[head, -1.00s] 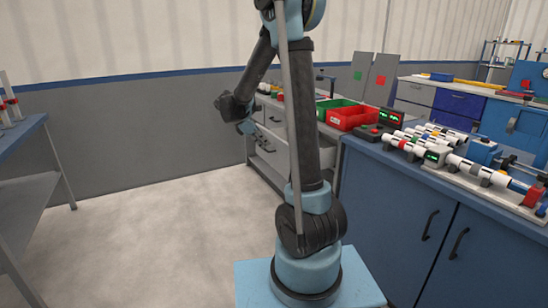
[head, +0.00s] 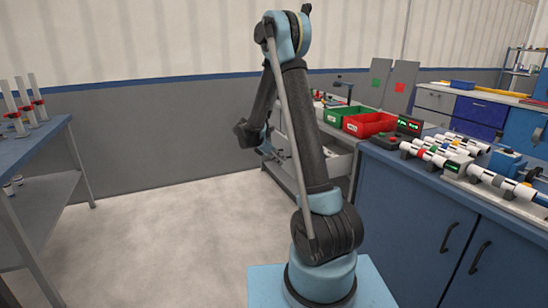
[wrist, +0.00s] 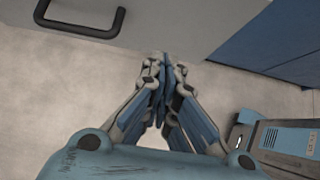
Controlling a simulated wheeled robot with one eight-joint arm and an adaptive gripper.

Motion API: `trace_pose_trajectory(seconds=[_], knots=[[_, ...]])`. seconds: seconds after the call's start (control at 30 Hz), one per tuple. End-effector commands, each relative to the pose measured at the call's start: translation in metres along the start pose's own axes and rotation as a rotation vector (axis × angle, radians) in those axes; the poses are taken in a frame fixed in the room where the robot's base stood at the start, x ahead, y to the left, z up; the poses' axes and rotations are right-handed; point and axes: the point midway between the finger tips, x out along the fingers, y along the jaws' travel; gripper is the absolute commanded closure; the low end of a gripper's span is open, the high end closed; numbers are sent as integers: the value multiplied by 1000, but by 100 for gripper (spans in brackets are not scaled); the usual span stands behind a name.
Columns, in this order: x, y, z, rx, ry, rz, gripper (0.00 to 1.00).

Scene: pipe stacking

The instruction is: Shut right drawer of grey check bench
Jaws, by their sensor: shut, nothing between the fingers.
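The grey check bench (head: 342,148) stands behind my arm in the head view, with its lower front partly hidden by the arm. A drawer seems to stand out from it there, but I cannot tell how far or which side. In the wrist view a grey drawer front (wrist: 150,22) with a dark bar handle (wrist: 78,28) fills the top left. My gripper (wrist: 163,62) is shut and empty, its fingertips pointing at the lower edge of that grey panel, right of the handle. I cannot tell whether they touch.
A green bin (head: 338,112) and a red bin (head: 369,124) sit on the grey bench. A blue cabinet (head: 430,215) with pipe parts on top stands at right. A blue table (head: 35,140) with upright pipes is at left. Pale floor (head: 160,235) between is clear.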

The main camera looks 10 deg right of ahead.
Motion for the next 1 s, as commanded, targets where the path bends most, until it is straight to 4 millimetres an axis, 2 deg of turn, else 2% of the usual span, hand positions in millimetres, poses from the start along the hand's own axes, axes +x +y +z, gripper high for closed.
trace_pose_trajectory(seconds=[0.13,0.4,1.0], knots=[[27,-1,0,2,0,-2,100],[49,-1,23,2,0,-1,100],[54,1,28,-1,0,2,100]])
